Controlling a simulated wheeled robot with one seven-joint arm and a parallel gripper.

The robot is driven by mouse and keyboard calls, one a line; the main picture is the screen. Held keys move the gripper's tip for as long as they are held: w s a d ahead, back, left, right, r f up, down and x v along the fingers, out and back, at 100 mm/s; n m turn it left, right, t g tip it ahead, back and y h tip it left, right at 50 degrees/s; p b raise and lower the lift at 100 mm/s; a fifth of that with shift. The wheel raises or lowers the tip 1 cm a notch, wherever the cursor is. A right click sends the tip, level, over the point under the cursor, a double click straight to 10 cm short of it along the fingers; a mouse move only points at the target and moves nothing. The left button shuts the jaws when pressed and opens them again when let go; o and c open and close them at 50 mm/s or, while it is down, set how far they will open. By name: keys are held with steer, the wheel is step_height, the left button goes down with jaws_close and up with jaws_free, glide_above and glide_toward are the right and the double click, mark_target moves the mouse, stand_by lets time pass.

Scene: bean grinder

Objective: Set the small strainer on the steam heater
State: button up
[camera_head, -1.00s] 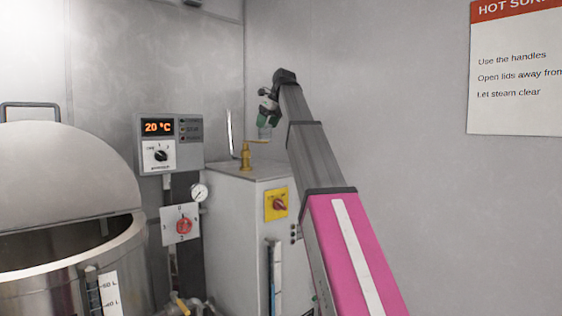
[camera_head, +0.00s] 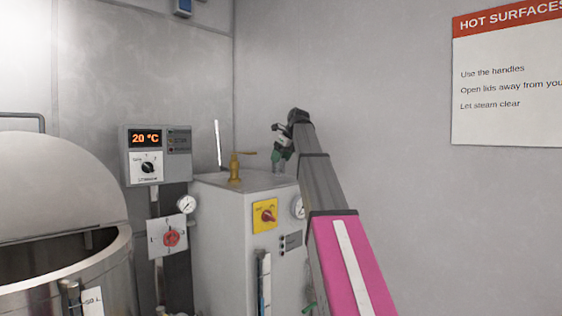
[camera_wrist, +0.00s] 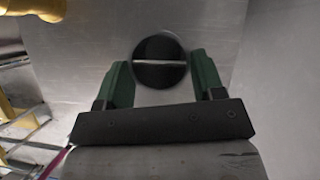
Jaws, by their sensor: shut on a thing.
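The steam heater is the grey metal cabinet (camera_head: 212,245) in the middle of the head view; its flat top also fills much of the wrist view (camera_wrist: 75,50). My gripper (camera_head: 281,152) is over the right back part of that top. In the wrist view its green fingers (camera_wrist: 162,72) are on both sides of a round dark thing with a pale bar across it, which I take to be the small strainer (camera_wrist: 160,76). The gripper is shut on it. In the head view the strainer is small and grey below the fingers; I cannot tell whether it touches the top.
A brass valve (camera_head: 235,168) stands on the heater top, left of my gripper. A large steel kettle (camera_head: 100,280) with a raised lid is at the left. A control box (camera_head: 157,155) reads 20 °C. The walls are close behind and to the right.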

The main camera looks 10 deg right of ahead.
steer(key=shift+f, duration=0.55)
steer(key=shift+f, duration=0.1)
steer(key=o, duration=1)
steer(key=v, duration=1.2)
